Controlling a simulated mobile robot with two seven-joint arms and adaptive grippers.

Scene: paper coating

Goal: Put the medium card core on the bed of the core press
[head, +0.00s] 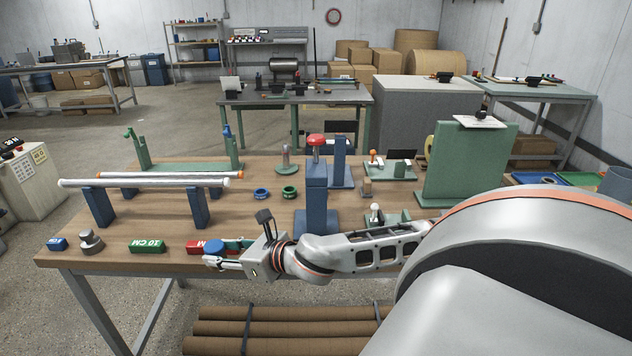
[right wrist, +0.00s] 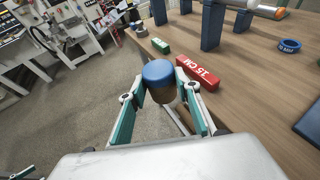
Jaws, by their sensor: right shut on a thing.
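My right gripper (head: 222,255) is shut on a short brown cylinder with a blue top, which I take to be the medium card core. In the right wrist view the core (right wrist: 160,82) stands between the two teal-padded fingers, blue end up. The gripper is at the front edge of the wooden bench, beside the red 15 CM block (head: 194,246). A blue upright with a red knob, seemingly the core press (head: 317,190), stands on the bench to the right of the gripper. Its bed is hard to make out behind my right arm. My left gripper is not in view.
A green 10 CM block (head: 147,246) and a blue block (head: 57,244) lie along the front edge. Blue stands (head: 98,206) carry a long white rod (head: 145,183). A blue ring (head: 261,194) and a green ring (head: 290,192) lie mid-bench. A green panel (head: 465,170) stands right.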

